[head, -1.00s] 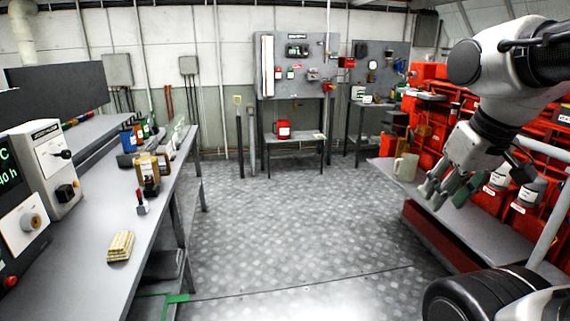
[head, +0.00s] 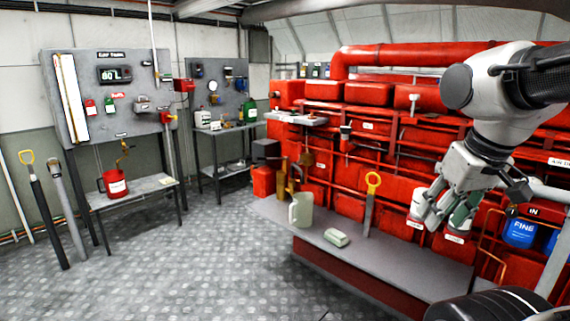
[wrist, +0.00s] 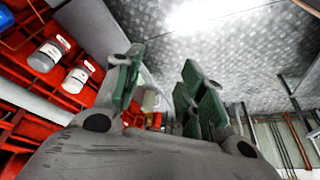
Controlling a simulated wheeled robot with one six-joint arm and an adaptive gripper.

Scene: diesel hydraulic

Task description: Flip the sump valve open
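I cannot make out which part is the sump valve. In the head view the red engine block (head: 375,150) with its pipes fills the right side.
The patterned floor (head: 200,260) is clear.

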